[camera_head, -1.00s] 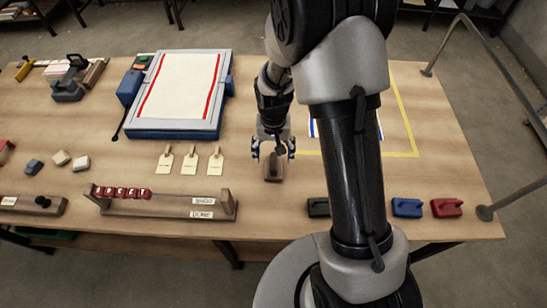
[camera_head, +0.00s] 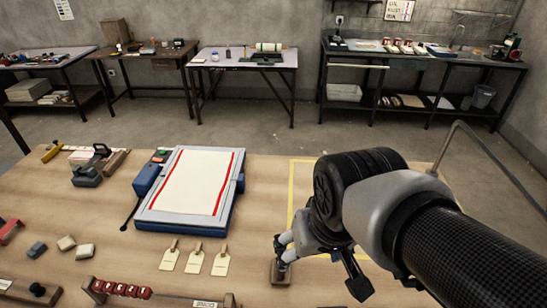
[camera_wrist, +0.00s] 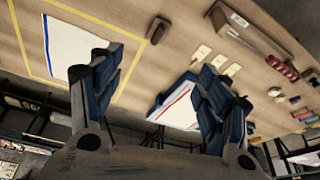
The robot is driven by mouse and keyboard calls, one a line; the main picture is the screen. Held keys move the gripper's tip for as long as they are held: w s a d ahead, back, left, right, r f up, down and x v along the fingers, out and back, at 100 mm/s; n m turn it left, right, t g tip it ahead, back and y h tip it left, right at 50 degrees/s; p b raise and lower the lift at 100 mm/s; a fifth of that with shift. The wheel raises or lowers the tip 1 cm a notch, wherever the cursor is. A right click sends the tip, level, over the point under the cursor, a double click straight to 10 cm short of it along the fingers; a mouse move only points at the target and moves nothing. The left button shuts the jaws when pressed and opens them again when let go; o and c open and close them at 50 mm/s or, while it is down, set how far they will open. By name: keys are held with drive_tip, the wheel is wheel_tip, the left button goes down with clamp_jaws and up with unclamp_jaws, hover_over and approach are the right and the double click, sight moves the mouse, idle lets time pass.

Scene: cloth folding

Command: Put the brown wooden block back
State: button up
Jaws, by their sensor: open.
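The brown wooden block (camera_head: 281,272) stands on the table in front of the blue-based board, right of the cream tags. It also shows in the wrist view (camera_wrist: 158,30), beyond my fingertips and apart from them. My gripper (camera_head: 283,250) appears just behind or above the block in the head view. In the wrist view my gripper (camera_wrist: 150,85) has its blue fingers spread wide with nothing between them. A yellow-outlined area with a white, blue-striped cloth (camera_wrist: 65,42) lies beside the block in the wrist view; my arm hides most of it in the head view.
A board with a red-striped cloth (camera_head: 190,180) stands left of my gripper. Three cream tags (camera_head: 194,256) lie left of the block. A wooden rack (camera_head: 150,294) with red pieces is at the front. Several small blocks (camera_head: 66,243) lie far left.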

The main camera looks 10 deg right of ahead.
drive_tip(key=shift+n+t, duration=0.4)
drive_tip(key=s, duration=0.2)
drive_tip(key=s+r, duration=0.1)
drive_tip(key=s, duration=0.2)
drive_tip(key=shift+r, duration=0.2)
